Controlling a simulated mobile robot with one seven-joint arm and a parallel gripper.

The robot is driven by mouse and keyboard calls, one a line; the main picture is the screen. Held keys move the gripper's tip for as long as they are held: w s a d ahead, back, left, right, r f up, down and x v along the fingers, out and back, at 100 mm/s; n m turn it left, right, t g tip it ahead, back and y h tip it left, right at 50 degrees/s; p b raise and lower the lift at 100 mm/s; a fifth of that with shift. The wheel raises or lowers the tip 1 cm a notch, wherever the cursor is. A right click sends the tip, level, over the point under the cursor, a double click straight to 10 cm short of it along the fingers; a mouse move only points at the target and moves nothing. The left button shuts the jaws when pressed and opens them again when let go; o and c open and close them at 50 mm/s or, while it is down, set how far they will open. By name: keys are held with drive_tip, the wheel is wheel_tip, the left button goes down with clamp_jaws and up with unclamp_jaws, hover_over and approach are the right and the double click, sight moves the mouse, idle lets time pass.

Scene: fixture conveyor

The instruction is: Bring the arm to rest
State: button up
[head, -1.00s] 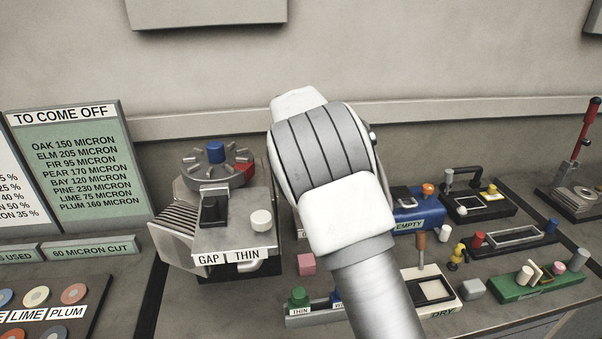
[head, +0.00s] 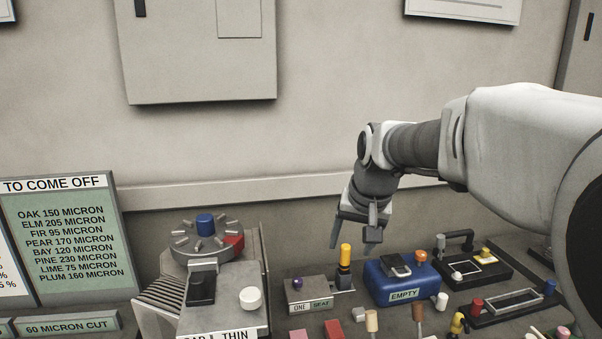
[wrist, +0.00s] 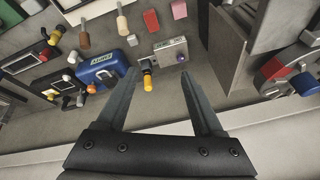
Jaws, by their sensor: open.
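My gripper (head: 353,238) hangs from my raised arm, right of centre in the head view, with its fingers pointing down. In the wrist view my gripper (wrist: 158,82) shows two dark fingers spread apart with nothing held between them. It is above the bench, near a yellow-topped black peg (head: 345,262) beside a small grey block labelled ONE SEAT (head: 309,306). The peg also shows in the wrist view (wrist: 147,82), between the fingers in the picture; I cannot tell how far below them it is.
A blue box labelled EMPTY (head: 401,290) stands right of the peg. A grey machine with a dial (head: 206,242) stands at the left. Black fixtures (head: 484,273) fill the right of the bench. The wall (head: 320,100) is behind; the air above the bench is open.

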drive_tip(key=s+d+f+n, duration=0.1)
drive_tip(key=s+d, duration=0.1)
drive_tip(key=s, duration=1)
drive_tip(key=s+d+f+n+t+h, duration=0.1)
drive_tip(key=s+d, duration=0.1)
drive_tip(key=s, duration=1)
drive_tip(key=shift+d+f, duration=0.2)
drive_tip(key=shift+f, duration=0.05)
